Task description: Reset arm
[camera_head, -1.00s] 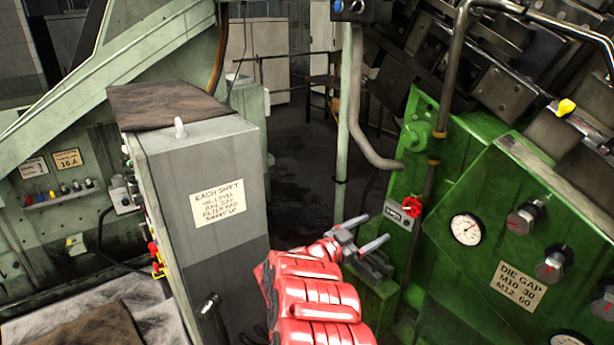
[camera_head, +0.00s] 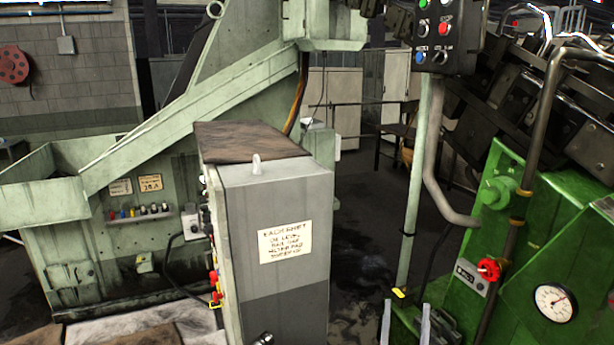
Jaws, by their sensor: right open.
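My right gripper (camera_head: 406,325) shows at the bottom edge in the head view. Only its two grey fingers are in the picture, upright and spread apart, with nothing between them. They are left of the green machine (camera_head: 535,225) and below the red knob (camera_head: 489,269) on its front. The rest of my right arm is below the frame. My left gripper is not in view.
A grey cabinet (camera_head: 275,205) with a paper note (camera_head: 285,242) stands left of the gripper. A pale green post (camera_head: 413,195) carries a button box (camera_head: 447,35). A pressure gauge (camera_head: 555,302) is at right. Dark floor (camera_head: 360,245) lies open between cabinet and post.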

